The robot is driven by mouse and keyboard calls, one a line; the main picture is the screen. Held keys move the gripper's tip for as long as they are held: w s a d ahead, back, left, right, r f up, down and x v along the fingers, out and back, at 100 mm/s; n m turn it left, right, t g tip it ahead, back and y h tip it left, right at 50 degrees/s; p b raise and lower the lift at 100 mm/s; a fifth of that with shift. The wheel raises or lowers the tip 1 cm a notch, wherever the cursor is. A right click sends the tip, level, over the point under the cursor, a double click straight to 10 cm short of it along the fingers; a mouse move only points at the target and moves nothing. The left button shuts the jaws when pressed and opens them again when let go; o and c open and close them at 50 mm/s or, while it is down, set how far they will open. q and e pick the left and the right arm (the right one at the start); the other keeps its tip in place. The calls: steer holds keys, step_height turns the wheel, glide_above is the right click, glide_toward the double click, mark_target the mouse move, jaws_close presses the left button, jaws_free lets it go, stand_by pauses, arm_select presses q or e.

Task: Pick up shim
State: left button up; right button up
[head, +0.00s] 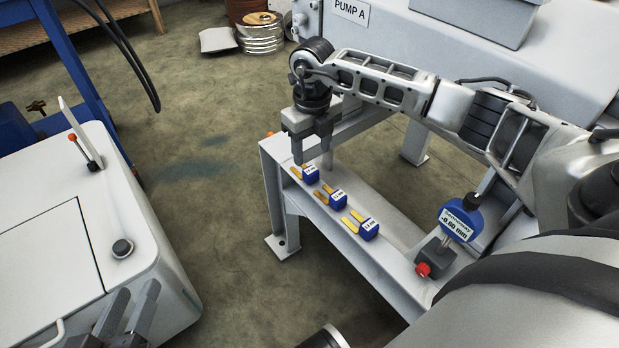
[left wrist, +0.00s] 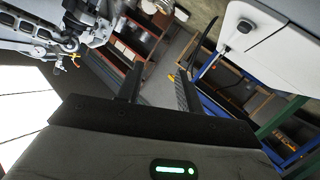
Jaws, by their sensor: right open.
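Three shims with yellow forked tongues and blue labelled blocks lie in a row on a grey steel frame (head: 395,262) in the head view: the far shim (head: 311,172), the middle shim (head: 337,197) and the near shim (head: 368,229). Their label numbers are too small to read surely. My right gripper (head: 313,162) points down with its fingers apart, over or around the far shim; I cannot tell whether they touch it. My left gripper (head: 128,308) is low at the left, far from the shims. In the left wrist view its fingers (left wrist: 157,85) are apart with nothing between them.
A blue dial gauge (head: 461,218) reading -0.60 mm stands on the frame's right, with a red knob (head: 423,270) at its base. The grey Pump A housing (head: 390,30) is behind. A white cabinet (head: 70,215) with a lever is at left. Open floor lies between.

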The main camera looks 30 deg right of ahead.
mark_target(310, 169)
steer(key=shift+f, duration=0.65)
steer(key=f+b, duration=0.1)
steer(key=f, duration=0.2)
steer(key=f+b, duration=0.1)
steer(key=f, duration=0.1)
steer(key=shift+a+b, duration=0.3)
steer(key=shift+a, duration=0.05)
arm_select(q)
steer(key=shift+w+d+r+n+t+h, duration=0.2)
steer(key=shift+r+n+h, duration=0.1)
steer(key=shift+r, duration=0.15)
steer(key=shift+w+d+r+n+t+h, duration=0.1)
steer(key=shift+d+r+n+t+h, duration=0.1)
steer(key=shift+r+h, duration=0.15)
arm_select(e)
steer(key=c, duration=1.1)
